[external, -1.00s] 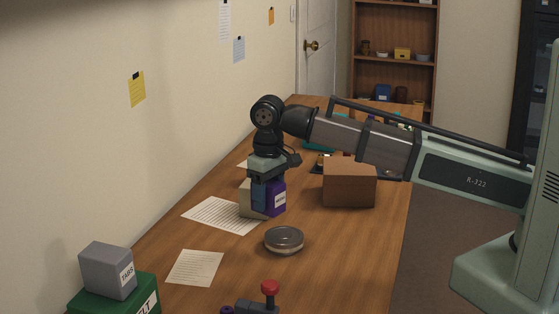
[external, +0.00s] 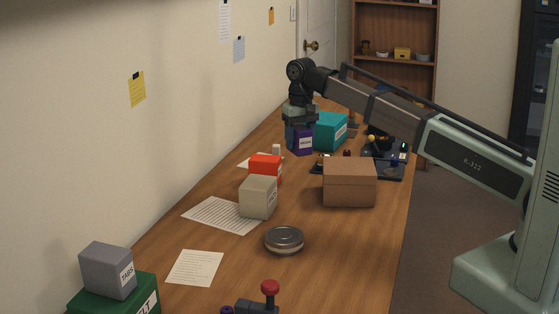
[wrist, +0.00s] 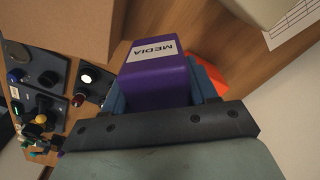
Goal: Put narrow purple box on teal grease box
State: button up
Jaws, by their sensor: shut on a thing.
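The narrow purple box (external: 300,141), with a white label, is held upright in my gripper (external: 300,128). In the wrist view the purple box (wrist: 155,75) reads MEDIA and sits between the two blue fingers of my gripper (wrist: 165,95). The teal box (external: 329,131), with a white label, stands far back on the table, just right of and behind the purple box in the external view. The purple box and my gripper hide part of its left side. I cannot tell whether the two boxes touch. The teal box does not clearly show in the wrist view.
A red box (external: 265,167) and a beige box (external: 258,198) stand in front, left of a brown box (external: 349,184). Dark panels with knobs (external: 385,150) lie right of the teal box. A round tin (external: 284,239) and papers (external: 195,267) lie nearer. The wall borders the left.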

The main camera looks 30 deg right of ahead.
jog(key=w+d+r+m, duration=0.2)
jog(key=w+d, duration=0.8)
jog(key=d, duration=0.4)
jog(key=w+d+r+m, duration=0.3)
jog(key=w+d, duration=0.8)
jog(key=d, duration=0.2)
notch_tip(320, 180, up, 3)
jog(key=m, duration=0.1)
send_over(326, 118)
jog(key=shift+w+f+m, duration=0.1)
jog(key=shift+f+m, duration=0.5)
jog(key=shift+f, duration=2)
jog(key=shift+f+m, duration=0.6)
jog(key=shift+f, duration=1.95)
jog(key=shift+f, duration=0.1)
jog(key=o, duration=1.1)
notch_tip(326, 118, up, 12)
